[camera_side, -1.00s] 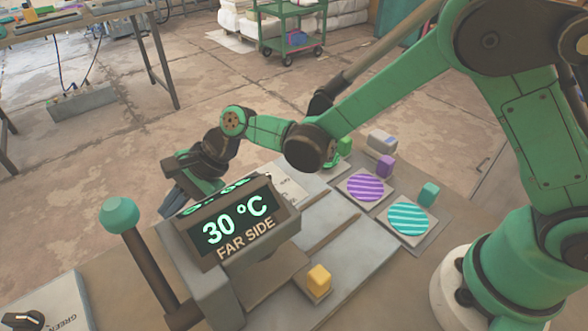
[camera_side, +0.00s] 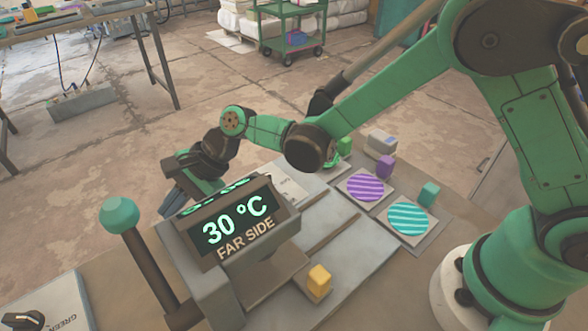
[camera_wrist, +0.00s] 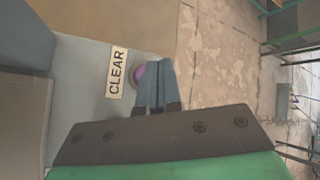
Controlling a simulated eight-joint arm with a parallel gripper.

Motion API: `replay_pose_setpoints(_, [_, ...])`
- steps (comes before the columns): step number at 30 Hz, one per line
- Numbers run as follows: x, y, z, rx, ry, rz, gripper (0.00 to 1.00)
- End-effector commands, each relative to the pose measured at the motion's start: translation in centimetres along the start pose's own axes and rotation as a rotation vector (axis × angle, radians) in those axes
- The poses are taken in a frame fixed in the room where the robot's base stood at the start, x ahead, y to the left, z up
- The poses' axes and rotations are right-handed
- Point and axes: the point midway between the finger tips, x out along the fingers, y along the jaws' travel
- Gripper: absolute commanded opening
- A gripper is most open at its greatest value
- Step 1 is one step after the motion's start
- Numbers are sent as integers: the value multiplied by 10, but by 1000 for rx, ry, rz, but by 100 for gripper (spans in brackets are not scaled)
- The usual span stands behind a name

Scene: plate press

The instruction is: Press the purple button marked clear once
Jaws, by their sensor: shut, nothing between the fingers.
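The purple button (camera_wrist: 138,76) shows in the wrist view beside a pale label reading CLEAR (camera_wrist: 116,72). Part of the button is hidden behind my fingers. My gripper (camera_wrist: 158,66) is shut and empty, with its fingertips at or over the button's right side; I cannot tell whether they touch it. In the side view my gripper (camera_side: 172,202) is behind the display housing (camera_side: 240,226), which reads 30 °C FAR SIDE. The button is hidden in that view.
A lever with a teal knob (camera_side: 119,215) stands left of the display. Purple striped (camera_side: 366,187) and teal striped (camera_side: 408,218) discs lie to the right with small blocks. A yellow block (camera_side: 319,281) is in front. A dark knob (camera_side: 22,320) is at lower left.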

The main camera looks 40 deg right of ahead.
Motion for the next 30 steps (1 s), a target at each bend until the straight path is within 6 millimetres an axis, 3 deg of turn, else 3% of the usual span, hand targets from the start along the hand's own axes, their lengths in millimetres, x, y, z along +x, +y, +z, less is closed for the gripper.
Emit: replay_pose_setpoints(30, [7,5,-5,0,0,0,0])
